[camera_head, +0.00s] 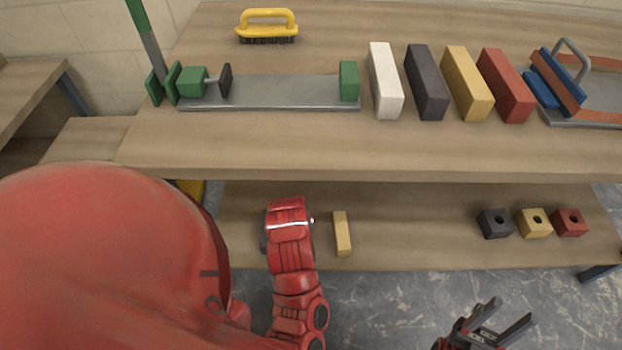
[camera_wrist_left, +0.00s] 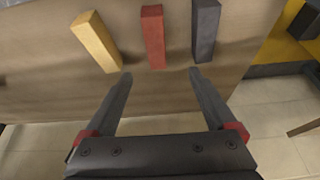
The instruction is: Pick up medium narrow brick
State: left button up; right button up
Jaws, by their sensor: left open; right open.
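Three narrow bricks lie on the lower shelf (camera_head: 410,215): a yellow one (camera_wrist_left: 97,40), a red one (camera_wrist_left: 153,38) and a black one (camera_wrist_left: 206,32) in the left wrist view. I cannot tell which counts as medium. The yellow one also shows in the head view (camera_head: 342,234); my left arm hides the other two there. My left gripper (camera_wrist_left: 160,74) is open and empty. The red brick's near end lies just ahead of the gap between its fingers, and the black brick is ahead of the right-hand finger. My right gripper (camera_head: 513,311) is open and empty over the floor.
Black (camera_head: 495,223), yellow (camera_head: 533,222) and red (camera_head: 570,222) blocks with holes sit on the lower shelf's right. The tabletop above (camera_head: 400,148) holds several large bricks, a yellow-handled brush (camera_head: 267,26), a metal clamp tray (camera_head: 270,93) and a brick tong (camera_head: 565,75).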

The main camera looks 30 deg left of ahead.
pick_arm(q)
jog(key=b+x, duration=0.4)
jog(key=x, duration=0.8)
jog(key=shift+w+d+b+x, duration=0.15)
jog(key=shift+b+x, duration=0.25)
jog(key=shift+x, duration=0.5)
jog(key=shift+w+d+b+x, duration=0.1)
jog(key=shift+b+x, duration=0.35)
jog(key=shift+x, duration=0.5)
jog(key=shift+d+b+x, duration=0.15)
jog(key=shift+b+x, duration=0.25)
jog(key=shift+x, duration=0.5)
jog(key=shift+c, duration=0.2)
grip_shut()
jog(key=shift+r, duration=0.1)
